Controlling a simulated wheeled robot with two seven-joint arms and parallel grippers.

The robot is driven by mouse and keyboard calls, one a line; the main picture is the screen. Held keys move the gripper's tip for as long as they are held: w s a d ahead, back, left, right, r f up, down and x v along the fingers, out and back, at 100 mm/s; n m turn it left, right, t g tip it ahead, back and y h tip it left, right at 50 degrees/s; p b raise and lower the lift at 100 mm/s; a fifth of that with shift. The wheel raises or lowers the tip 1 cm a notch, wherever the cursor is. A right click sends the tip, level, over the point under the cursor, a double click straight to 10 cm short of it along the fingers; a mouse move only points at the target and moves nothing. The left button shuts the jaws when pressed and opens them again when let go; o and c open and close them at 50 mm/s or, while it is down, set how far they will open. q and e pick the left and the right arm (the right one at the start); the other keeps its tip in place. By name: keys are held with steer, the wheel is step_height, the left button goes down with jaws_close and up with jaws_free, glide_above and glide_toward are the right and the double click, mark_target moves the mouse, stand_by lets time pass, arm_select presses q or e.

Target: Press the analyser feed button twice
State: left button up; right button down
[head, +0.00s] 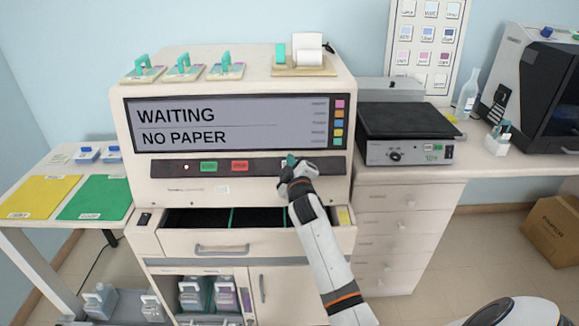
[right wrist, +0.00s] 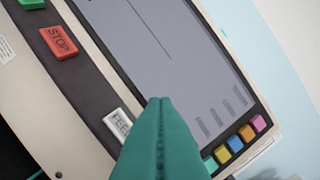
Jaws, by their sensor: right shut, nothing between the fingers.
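The analyser (head: 240,185) is a large cream machine whose screen (head: 225,125) reads "WAITING" and "NO PAPER". A dark button strip under the screen holds a green button (head: 208,167), a red STOP button (head: 240,166) and a pale feed button. In the right wrist view the feed button (right wrist: 116,124) is partly hidden by my fingers. My right gripper (head: 290,160) has teal fingertips, is shut and empty, and is right at the feed button. I cannot tell whether it touches. It also shows in the right wrist view (right wrist: 160,104). My left gripper is not in view.
An open drawer (head: 222,245) juts out below the strip. A paper roll (head: 308,50) on a board and several slide holders (head: 184,70) stand on top. A hotplate-like device (head: 405,135) is at right; a table with yellow (head: 40,197) and green mats is at left.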

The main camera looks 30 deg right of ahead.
steer(key=w+d+f+b, duration=0.3)
steer(key=w+f+b, duration=0.2)
steer(key=f+b, duration=0.1)
steer(key=shift+b, duration=0.7)
stand_by(1.5)
steer(key=shift+w+d+f+b, duration=0.2)
steer(key=shift+w+f+b, duration=0.05)
steer(key=shift+b, duration=0.1)
steer(key=shift+w+d+f+b, duration=0.1)
steer(key=shift+w+f+b, duration=0.15)
steer(key=shift+b, duration=0.1)
stand_by(0.5)
steer(key=shift+s, duration=0.1)
steer(key=shift+s+a+r+p, duration=0.25)
steer(key=shift+s+r+p, duration=0.25)
steer(key=shift+p, duration=0.35)
